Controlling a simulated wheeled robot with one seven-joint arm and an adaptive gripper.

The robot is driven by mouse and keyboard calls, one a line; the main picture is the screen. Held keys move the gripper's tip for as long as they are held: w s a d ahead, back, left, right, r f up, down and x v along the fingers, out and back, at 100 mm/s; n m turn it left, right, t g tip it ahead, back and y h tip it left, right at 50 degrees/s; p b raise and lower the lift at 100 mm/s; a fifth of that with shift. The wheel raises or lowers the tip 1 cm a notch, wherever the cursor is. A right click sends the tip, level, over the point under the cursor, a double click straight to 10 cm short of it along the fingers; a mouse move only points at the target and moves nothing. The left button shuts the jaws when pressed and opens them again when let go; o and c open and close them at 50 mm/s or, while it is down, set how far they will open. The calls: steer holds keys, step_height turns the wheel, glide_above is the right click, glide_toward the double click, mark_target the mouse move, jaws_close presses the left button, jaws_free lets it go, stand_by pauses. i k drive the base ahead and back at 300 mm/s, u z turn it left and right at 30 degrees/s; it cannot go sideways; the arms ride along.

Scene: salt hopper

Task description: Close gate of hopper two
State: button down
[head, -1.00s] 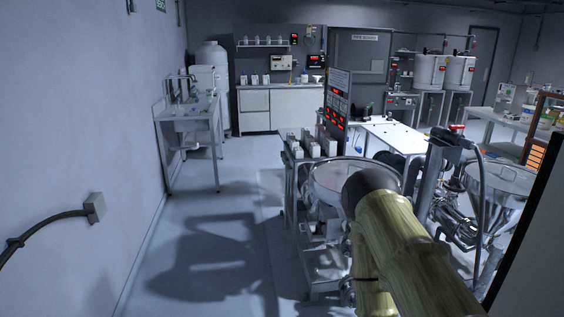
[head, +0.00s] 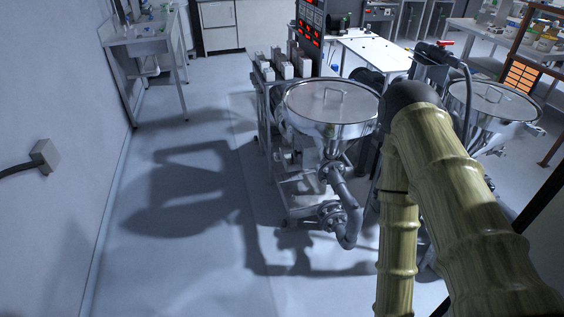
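Two steel hoppers with round lids show in the head view. The nearer hopper (head: 331,104) stands in the middle on a frame, with a pipe elbow (head: 349,222) below its cone. The other hopper (head: 494,104) stands at the right, partly behind my arm. I cannot tell which one is hopper two. A gate is not clearly made out on either; the lower part of the right hopper is hidden by my arm. My arm, yellow-green and ribbed, bends in front at the right. My gripper is not in view.
A dark control panel (head: 311,30) with red displays stands behind the nearer hopper, beside a white table (head: 375,58). A sink bench (head: 145,33) is at the left back wall. The floor (head: 170,270) at the left is clear. A dark edge crosses the lower right.

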mark_target(287, 157)
steer(key=u, duration=0.05)
steer(key=i, duration=0.5)
steer(key=u, duration=0.55)
steer(key=i, duration=1.2)
steer(key=u, duration=0.35)
